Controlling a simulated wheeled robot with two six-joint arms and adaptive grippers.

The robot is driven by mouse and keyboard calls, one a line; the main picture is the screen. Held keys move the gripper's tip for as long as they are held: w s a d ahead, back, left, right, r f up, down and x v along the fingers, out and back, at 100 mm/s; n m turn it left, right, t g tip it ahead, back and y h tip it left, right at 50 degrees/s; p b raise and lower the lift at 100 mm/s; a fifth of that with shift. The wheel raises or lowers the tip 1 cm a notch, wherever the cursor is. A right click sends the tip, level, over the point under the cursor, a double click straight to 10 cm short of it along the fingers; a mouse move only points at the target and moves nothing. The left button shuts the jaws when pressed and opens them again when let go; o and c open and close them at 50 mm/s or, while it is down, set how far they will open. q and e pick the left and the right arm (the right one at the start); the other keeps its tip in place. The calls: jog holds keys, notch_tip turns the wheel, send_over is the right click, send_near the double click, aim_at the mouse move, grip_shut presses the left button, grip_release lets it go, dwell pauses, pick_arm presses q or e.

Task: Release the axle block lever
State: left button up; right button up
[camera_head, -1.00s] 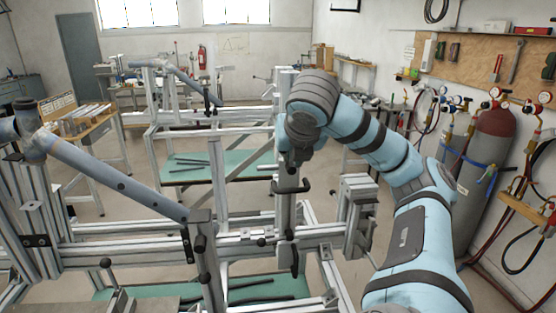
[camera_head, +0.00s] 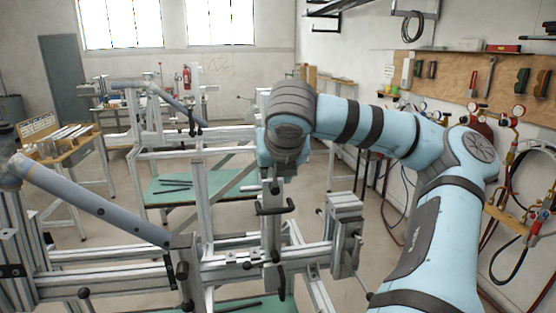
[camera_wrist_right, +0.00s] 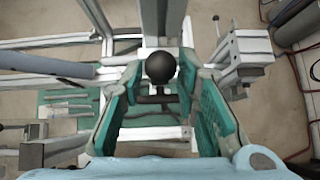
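My right arm comes in from the right in the head view, and its wrist is over the jig's upright post (camera_head: 272,235). In the right wrist view my right gripper (camera_wrist_right: 158,78) is open, with its two teal-padded fingers apart. A round black knob (camera_wrist_right: 160,67) shows between the fingers, with visible gaps on both sides. A black handle (camera_head: 273,209) shows on the post just below the wrist in the head view. A grey block (camera_head: 345,210) with a small lever stands right of the post; it also shows in the right wrist view (camera_wrist_right: 245,50). I cannot tell which is the axle block lever. My left gripper is not in view.
A blue-grey tube (camera_head: 95,207) slopes across the jig's left side. Aluminium rails (camera_head: 225,268) cross in front. A second frame with a teal shelf (camera_head: 165,190) stands behind. Gas gauges and hoses (camera_head: 530,210) hang along the right wall.

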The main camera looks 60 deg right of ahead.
jog(key=v, duration=1)
jog(key=shift+a, duration=0.25)
